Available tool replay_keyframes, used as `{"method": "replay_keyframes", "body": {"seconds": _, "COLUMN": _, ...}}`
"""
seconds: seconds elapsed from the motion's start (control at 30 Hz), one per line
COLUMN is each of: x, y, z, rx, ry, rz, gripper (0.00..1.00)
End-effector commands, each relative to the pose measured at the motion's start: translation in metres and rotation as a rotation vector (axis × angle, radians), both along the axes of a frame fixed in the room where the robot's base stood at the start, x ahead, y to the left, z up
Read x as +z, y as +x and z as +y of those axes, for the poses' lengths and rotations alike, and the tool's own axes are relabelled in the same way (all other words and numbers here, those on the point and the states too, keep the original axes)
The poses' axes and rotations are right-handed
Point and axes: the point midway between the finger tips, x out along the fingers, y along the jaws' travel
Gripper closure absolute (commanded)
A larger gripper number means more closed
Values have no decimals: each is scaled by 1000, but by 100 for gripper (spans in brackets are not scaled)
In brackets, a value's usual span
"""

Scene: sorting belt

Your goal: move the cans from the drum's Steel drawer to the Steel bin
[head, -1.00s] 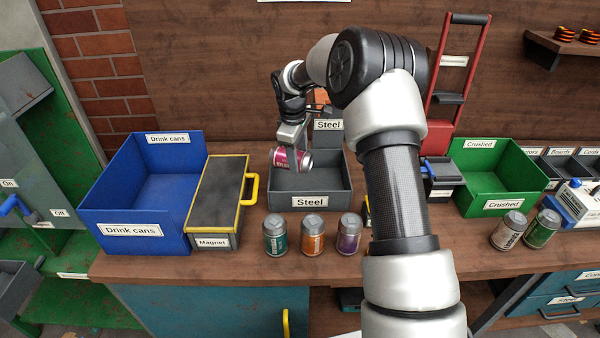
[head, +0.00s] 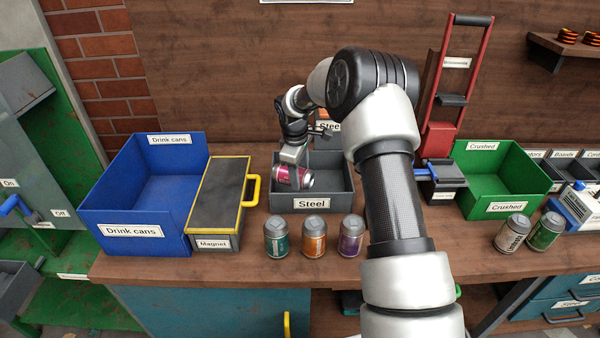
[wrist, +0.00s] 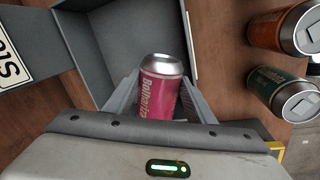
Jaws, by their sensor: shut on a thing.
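My gripper (head: 291,167) is shut on a pink can (head: 293,177), which lies tilted on its side between the fingers. The pink can (wrist: 161,85) also shows in the wrist view, held between both fingers. It is over the left part of the grey Steel bin (head: 338,190) in the head view. The part of the bin's floor in view shows no can. Three cans stand upright on the bench in front of the bin: a teal can (head: 276,238), an orange can (head: 313,238) and a purple can (head: 350,237). The drum's Steel drawer cannot be made out for certain.
A blue Drink cans bin (head: 135,232) and a yellow-edged Magnet box (head: 215,205) stand left of the Steel bin. A green Crushed bin (head: 500,205) stands at the right, with two cans (head: 528,233) before it. My arm hides the bench's middle right.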

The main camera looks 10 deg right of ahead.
Motion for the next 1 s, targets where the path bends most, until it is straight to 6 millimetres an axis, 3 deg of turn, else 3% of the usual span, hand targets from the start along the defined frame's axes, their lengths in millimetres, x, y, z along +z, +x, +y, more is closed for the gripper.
{"method": "replay_keyframes", "body": {"seconds": 0.2, "x": -4, "y": 0, "z": 0, "rx": 0, "ry": 0, "rz": 0, "gripper": 71}}
{"method": "replay_keyframes", "body": {"seconds": 0.23, "x": -4, "y": 0, "z": 0, "rx": 0, "ry": 0, "rz": 0, "gripper": 47}}
{"method": "replay_keyframes", "body": {"seconds": 0.33, "x": -4, "y": 0, "z": 0, "rx": 0, "ry": 0, "rz": 0, "gripper": 32}}
{"method": "replay_keyframes", "body": {"seconds": 0.77, "x": -1, "y": -2, "z": 1, "rx": 1, "ry": 1, "rz": 5, "gripper": 32}}
{"method": "replay_keyframes", "body": {"seconds": 1.0, "x": 37, "y": -5, "z": 4, "rx": 1, "ry": 0, "rz": 0, "gripper": 32}}
